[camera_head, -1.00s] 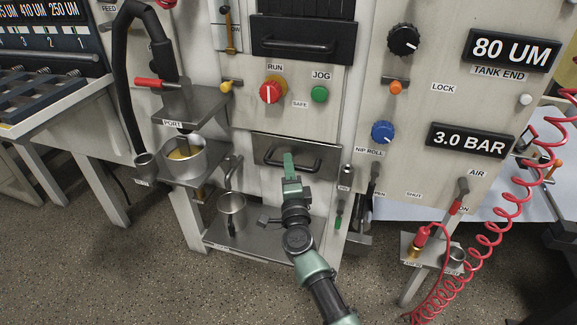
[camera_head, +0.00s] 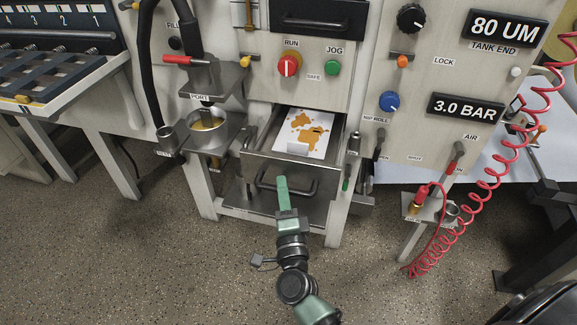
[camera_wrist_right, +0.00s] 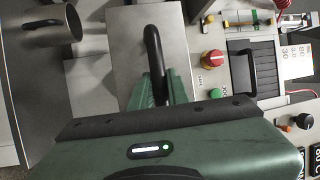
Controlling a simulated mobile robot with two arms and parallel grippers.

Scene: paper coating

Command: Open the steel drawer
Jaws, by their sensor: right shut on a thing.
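The steel drawer (camera_head: 262,166) in the lower middle of the machine stands pulled out in the head view. Inside it lies a white sheet (camera_head: 308,128) with orange-brown blotches. Its dark bar handle (camera_head: 310,187) is on the front face. My right gripper (camera_head: 283,184) is shut on the handle, reaching up from below. In the right wrist view the green fingers (camera_wrist_right: 155,92) close around the dark handle (camera_wrist_right: 153,45) in front of the plain steel drawer front (camera_wrist_right: 125,35). My left gripper is not in view.
A black-fronted drawer (camera_head: 318,18) sits above the red run knob (camera_head: 289,65) and green jog button (camera_head: 333,68). A metal pot (camera_head: 206,138) stands on a bracket to the left. A red coiled hose (camera_head: 495,165) hangs at right. The speckled floor in front is clear.

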